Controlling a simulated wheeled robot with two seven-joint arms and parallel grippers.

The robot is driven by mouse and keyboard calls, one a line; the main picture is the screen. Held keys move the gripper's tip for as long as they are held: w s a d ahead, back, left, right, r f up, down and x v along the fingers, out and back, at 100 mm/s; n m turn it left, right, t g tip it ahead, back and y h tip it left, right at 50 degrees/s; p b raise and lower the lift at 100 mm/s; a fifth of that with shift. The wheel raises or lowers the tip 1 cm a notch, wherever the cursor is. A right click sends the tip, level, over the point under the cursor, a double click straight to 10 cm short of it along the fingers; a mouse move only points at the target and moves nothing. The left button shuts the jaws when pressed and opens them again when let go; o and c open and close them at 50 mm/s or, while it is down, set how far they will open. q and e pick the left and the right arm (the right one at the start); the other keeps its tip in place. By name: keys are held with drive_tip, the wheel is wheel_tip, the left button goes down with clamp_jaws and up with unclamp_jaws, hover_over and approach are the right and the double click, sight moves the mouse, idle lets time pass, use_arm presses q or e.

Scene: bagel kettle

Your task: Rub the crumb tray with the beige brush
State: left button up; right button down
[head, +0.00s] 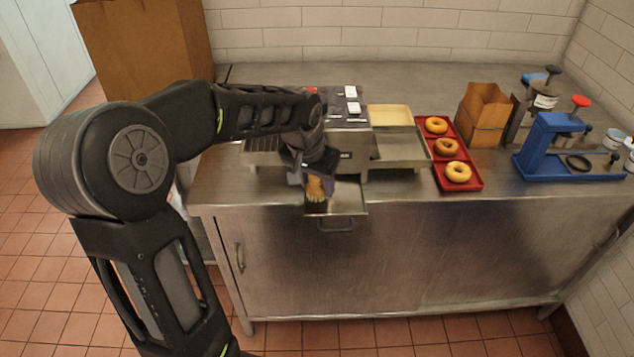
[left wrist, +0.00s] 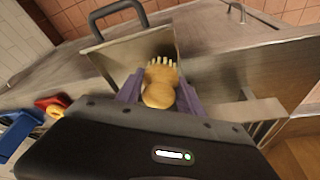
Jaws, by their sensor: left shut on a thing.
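The beige brush (head: 315,188) is held by my left gripper (head: 313,176), which is shut on it over the left part of the crumb tray. In the left wrist view the brush (left wrist: 160,84) sits between the purple-grey fingers (left wrist: 158,96), its bristles pointing at the tray. The crumb tray (head: 349,199) is a shallow metal drawer pulled out of the front of the machine, with a handle below its front. In the left wrist view the tray (left wrist: 122,58) lies beyond the bristles; I cannot tell whether they touch it. My right gripper is in neither view.
A metal machine (head: 350,140) stands behind the tray on the steel counter (head: 420,205). A red tray (head: 467,184) with three bagels, a paper bag (head: 484,115) and a blue press (head: 548,150) stand to the right. A large cardboard box (head: 140,45) is at the back left.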

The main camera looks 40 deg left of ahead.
sight(353, 196)
use_arm(q)
drive_tip(key=shift+f+b, duration=0.45)
idle(0.3)
drive_tip(key=shift+w+d+r, duration=0.1)
drive_tip(key=shift+w+d, duration=0.5)
drive_tip(key=shift+d, duration=0.2)
drive_tip(key=shift+w+d, duration=0.6)
drive_tip(key=shift+d, duration=0.15)
drive_tip(key=shift+w+d+b, duration=0.25)
drive_tip(key=shift+w+d, duration=0.3)
drive_tip(key=shift+d, duration=0.15)
drive_tip(key=shift+w+d+b, duration=0.2)
drive_tip(key=shift+w+d, duration=0.3)
drive_tip(key=shift+d, duration=0.3)
drive_tip(key=shift+w+d, duration=0.15)
